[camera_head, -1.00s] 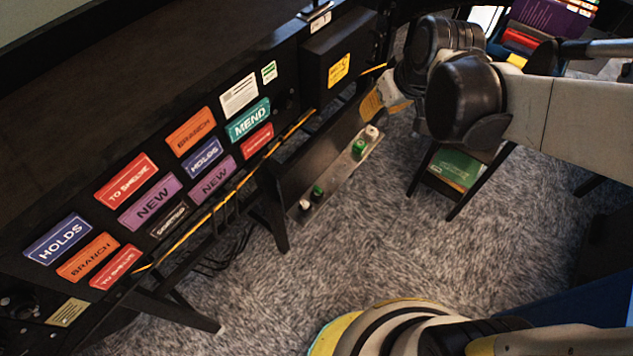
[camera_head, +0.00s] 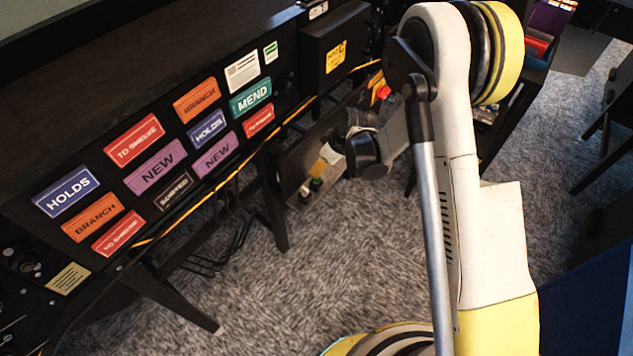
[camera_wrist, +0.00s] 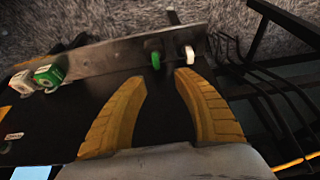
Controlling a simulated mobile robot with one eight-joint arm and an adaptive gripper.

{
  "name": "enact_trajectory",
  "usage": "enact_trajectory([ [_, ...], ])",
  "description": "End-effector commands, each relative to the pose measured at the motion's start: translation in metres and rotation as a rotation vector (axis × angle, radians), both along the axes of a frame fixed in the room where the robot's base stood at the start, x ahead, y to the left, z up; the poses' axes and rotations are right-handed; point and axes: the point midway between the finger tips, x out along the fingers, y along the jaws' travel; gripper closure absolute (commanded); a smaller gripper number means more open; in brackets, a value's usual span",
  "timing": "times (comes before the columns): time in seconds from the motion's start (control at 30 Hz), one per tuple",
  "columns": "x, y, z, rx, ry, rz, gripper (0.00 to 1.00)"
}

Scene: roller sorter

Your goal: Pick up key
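I cannot make out a key for certain in either view. In the wrist view, my gripper (camera_wrist: 163,77) is open and empty, its two yellow ribbed fingers spread over a dark panel. Just beyond the fingertips, a small green piece (camera_wrist: 155,60) and a small white piece (camera_wrist: 190,54) sit by a grey metal rail (camera_wrist: 105,60). Another green piece (camera_wrist: 48,75) and white piece (camera_wrist: 22,82) lie at the left. In the head view, my gripper (camera_head: 322,168) is over the dark shelf, close to the small green piece (camera_head: 316,184); my wrist hides part of it.
The black sorter (camera_head: 30,155) carries several coloured labels, and a yellow cable (camera_head: 208,212) runs along its lower edge. A red knob (camera_head: 383,92) is beside my forearm. Black metal bars (camera_wrist: 255,85) stand right of the fingers. Carpet (camera_head: 270,285) is open in front.

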Motion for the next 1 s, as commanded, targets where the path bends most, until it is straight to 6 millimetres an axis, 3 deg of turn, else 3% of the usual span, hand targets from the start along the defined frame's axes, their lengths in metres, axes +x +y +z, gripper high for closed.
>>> enact_trajectory([
  [0.1,0.005,0.006,-0.022,0.000,0.000,0.000,0.64],
  [0.27,0.008,0.008,-0.033,0.000,0.000,-0.001,0.64],
  [0.53,0.016,0.012,-0.073,-0.001,-0.001,0.000,0.64],
  [0.8,0.018,0.015,-0.077,0.000,0.000,-0.002,0.64],
  [0.83,0.018,0.015,-0.077,0.000,0.000,-0.002,0.68],
  [0.93,0.018,0.015,-0.076,0.000,0.000,-0.002,0.99],
  [1.0,0.018,0.014,-0.076,0.000,0.000,-0.002,1.00],
])
